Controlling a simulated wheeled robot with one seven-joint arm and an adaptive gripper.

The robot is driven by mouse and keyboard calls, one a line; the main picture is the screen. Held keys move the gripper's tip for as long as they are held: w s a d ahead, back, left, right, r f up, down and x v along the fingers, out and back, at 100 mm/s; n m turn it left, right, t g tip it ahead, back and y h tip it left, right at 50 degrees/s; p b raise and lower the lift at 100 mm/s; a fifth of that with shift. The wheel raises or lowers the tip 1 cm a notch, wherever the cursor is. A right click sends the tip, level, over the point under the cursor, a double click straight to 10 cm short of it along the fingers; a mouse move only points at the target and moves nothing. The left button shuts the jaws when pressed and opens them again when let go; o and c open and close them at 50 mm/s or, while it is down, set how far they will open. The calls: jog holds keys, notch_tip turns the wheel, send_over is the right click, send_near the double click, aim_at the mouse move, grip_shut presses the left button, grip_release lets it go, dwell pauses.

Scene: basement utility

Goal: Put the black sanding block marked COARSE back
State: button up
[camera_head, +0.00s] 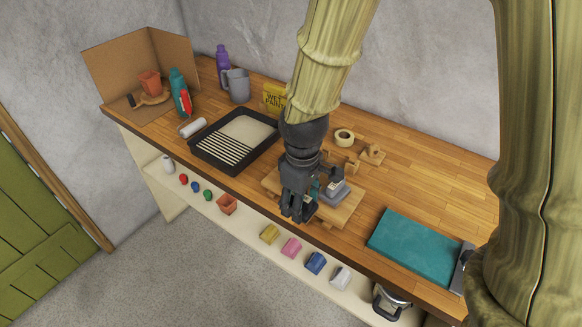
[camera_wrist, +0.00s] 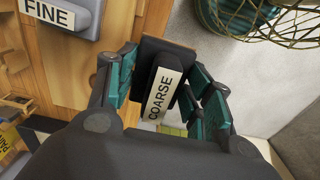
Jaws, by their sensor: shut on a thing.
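The black sanding block (camera_wrist: 148,70) shows in the wrist view between the teal-padded fingers of my gripper (camera_wrist: 162,78), with a white label reading COARSE. My gripper is shut on it. In the head view my gripper (camera_head: 298,205) is over the front edge of the workbench, at the left part of a wooden board (camera_head: 349,211); the black block cannot be made out there. A grey block marked FINE (camera_wrist: 62,14) lies at the upper left in the wrist view. It also shows on the board in the head view (camera_head: 335,191), just right of my gripper.
A black paint tray (camera_head: 203,157) lies left of my gripper. A tape roll (camera_head: 344,136) and wooden pieces (camera_head: 372,155) are behind. A teal mat (camera_head: 412,247) lies to the right. A lower shelf (camera_head: 190,206) holds several small coloured items. The back right of the bench is clear.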

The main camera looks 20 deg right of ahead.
jog(key=w+p, duration=0.1)
jog(key=w, duration=0.3)
jog(key=w+d+f+p, duration=0.1)
jog(key=w, duration=0.3)
jog(key=w+d+p, duration=0.1)
jog(key=w, duration=0.3)
jog(key=shift+w+d+f, duration=0.15)
jog(key=shift+w+f, duration=0.25)
jog(key=shift+w+d+p, duration=0.15)
jog(key=shift+w+p, duration=0.15)
jog(key=shift+w, duration=0.05)
jog(key=shift+d+r, duration=0.15)
jog(key=shift+r, duration=0.2)
jog(key=shift+w+f+p, duration=0.45)
jog(key=shift+w+f, duration=0.35)
jog(key=shift+f, duration=0.1)
jog(key=shift+s+f+p, duration=0.35)
jog(key=shift+f+p, duration=0.3)
jog(key=shift+f, duration=0.2)
jog(key=shift+w+f, duration=0.2)
jog(key=shift+f, duration=0.25)
jog(key=shift+s, duration=0.15)
